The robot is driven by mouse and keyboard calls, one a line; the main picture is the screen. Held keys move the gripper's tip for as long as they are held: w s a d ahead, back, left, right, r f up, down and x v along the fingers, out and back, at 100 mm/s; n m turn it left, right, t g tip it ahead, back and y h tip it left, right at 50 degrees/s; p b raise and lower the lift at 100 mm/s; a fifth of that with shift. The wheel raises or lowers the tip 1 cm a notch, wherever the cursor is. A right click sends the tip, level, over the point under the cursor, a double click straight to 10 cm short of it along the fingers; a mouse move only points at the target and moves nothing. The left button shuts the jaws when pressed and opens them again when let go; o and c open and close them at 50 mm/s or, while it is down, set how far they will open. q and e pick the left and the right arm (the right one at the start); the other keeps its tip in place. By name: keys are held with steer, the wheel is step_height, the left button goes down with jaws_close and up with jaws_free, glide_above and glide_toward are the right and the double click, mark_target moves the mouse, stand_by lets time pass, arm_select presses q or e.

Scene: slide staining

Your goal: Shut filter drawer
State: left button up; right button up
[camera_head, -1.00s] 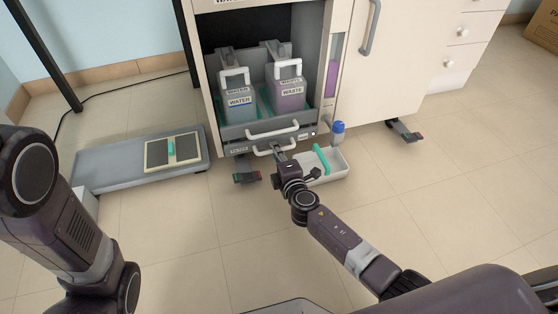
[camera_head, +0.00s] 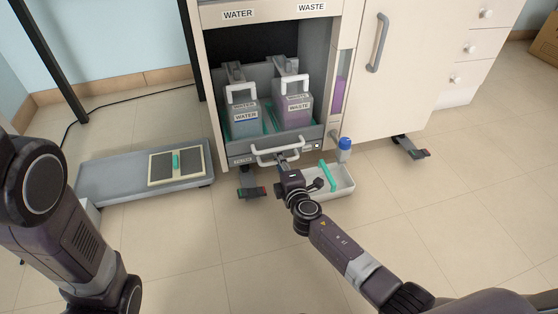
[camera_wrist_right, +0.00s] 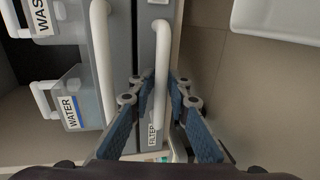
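The filter drawer (camera_wrist_right: 145,50) is the low grey front under the bottle tray. Its white bar handle (camera_wrist_right: 161,75) and FILTER label (camera_wrist_right: 153,134) show in the right wrist view. In the head view the drawer front (camera_head: 243,160) is partly hidden by handles and my gripper. My right gripper (camera_head: 283,163) is at this handle. In the right wrist view its blue-padded fingers (camera_wrist_right: 158,88) stand apart, one on each side of the handle, with gaps visible. How far the drawer stands out is hard to tell. My left gripper is out of view; only its arm shows.
The tray (camera_head: 300,137) above holds a WATER bottle (camera_head: 245,115) and a WASTE bottle (camera_head: 295,108). A white bin (camera_head: 343,183) and blue-capped bottle (camera_head: 345,146) stand close right of my right gripper. A grey platform (camera_head: 115,180) lies left.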

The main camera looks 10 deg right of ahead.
steer(key=shift+s, duration=0.1)
steer(key=v, duration=1.1)
steer(key=shift+s, duration=0.4)
